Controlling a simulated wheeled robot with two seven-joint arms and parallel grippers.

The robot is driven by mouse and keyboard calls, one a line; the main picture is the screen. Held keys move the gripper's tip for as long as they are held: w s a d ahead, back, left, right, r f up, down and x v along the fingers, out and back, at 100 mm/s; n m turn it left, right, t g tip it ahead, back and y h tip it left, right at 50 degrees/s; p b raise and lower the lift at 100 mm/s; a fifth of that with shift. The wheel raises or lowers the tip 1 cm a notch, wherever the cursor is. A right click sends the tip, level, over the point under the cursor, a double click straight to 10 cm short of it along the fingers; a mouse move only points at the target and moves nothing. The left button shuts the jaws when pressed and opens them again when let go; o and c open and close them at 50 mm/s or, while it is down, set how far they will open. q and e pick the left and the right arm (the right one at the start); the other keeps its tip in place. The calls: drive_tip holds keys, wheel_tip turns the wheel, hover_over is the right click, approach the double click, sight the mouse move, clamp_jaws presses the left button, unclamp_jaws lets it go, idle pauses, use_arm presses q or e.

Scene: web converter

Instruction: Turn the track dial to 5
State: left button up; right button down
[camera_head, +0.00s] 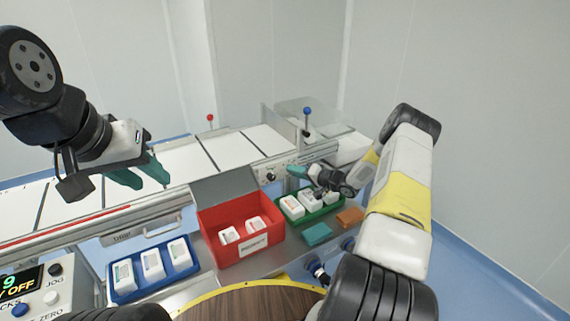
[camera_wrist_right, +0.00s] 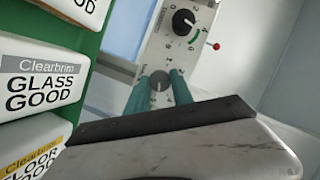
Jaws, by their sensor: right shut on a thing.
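My right gripper (camera_head: 292,171) is at the front panel (camera_head: 286,164) of the conveyor, beyond the green bin. In the right wrist view its two teal fingers (camera_wrist_right: 160,88) are shut on a small grey dial knob (camera_wrist_right: 159,80), one finger on each side. The marks around this knob are partly hidden by the fingers, so I cannot read its setting. A second dial, with a black knob (camera_wrist_right: 184,20) and a green arc, sits apart on the same panel; it also shows in the head view (camera_head: 270,177). My left gripper (camera_head: 143,175) is open and empty above the conveyor's left part.
A green bin (camera_head: 285,207) with white packs stands below my right gripper. A red box (camera_head: 224,209) and a blue tray (camera_head: 122,295) with packs stand further left. A red-balled lever (camera_wrist_right: 213,45) sticks out near the panel. A control box (camera_head: 68,283) is at lower left.

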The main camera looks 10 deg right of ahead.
drive_tip(key=shift+d+f+m+y, duration=0.15)
drive_tip(key=shift+m+y, duration=0.55)
drive_tip(key=shift+m, duration=0.7)
drive_tip(key=c, duration=1.1)
unclamp_jaws()
drive_tip(key=v, duration=0.7)
drive_tip(key=shift+s+d+f, duration=0.1)
drive_tip(key=shift+s+d, duration=0.1)
drive_tip(key=shift+s, duration=0.1)
